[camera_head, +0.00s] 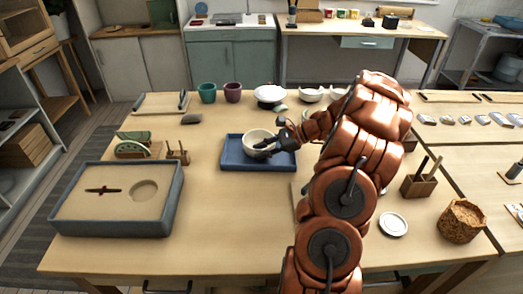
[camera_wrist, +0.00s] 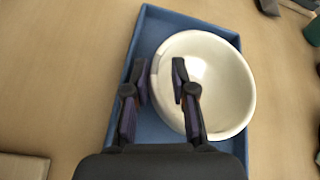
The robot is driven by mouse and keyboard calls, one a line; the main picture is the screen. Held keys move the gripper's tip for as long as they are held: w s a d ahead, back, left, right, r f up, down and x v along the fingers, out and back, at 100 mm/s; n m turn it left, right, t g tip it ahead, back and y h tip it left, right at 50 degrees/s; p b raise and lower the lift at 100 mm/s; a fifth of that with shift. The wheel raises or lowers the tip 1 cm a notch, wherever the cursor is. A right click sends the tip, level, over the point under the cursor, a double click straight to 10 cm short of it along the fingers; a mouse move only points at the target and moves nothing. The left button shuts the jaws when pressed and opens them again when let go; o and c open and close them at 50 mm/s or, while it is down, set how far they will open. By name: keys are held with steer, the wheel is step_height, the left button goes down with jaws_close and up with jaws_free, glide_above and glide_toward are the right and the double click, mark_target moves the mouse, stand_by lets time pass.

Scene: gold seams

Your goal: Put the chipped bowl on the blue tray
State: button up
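The cream bowl (camera_head: 253,136) is upright within the blue tray (camera_head: 232,160) on the table and looks to rest on its floor. In the wrist view the bowl (camera_wrist: 222,75) covers the right part of the tray (camera_wrist: 152,32) and overlaps its right edge. A small notch seems to show on its left rim. My gripper (camera_head: 266,145) is at the bowl's near right side in the head view. In the wrist view my gripper (camera_wrist: 159,78) straddles the rim, one finger outside and one over the inside. Gaps show between fingers and rim, so it looks open.
A grey box with a beige inset (camera_head: 100,222) stands at the left front. Two cups (camera_head: 207,93) and several white bowls (camera_head: 270,93) line the back edge. A white dish (camera_head: 393,224) and a cork pot (camera_head: 461,221) are at right. The table front of the tray is clear.

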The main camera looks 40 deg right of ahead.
steer(key=o, duration=0.4)
steer(key=shift+r, duration=0.1)
steer(key=shift+b+v, duration=0.7)
steer(key=shift+v, duration=5.25)
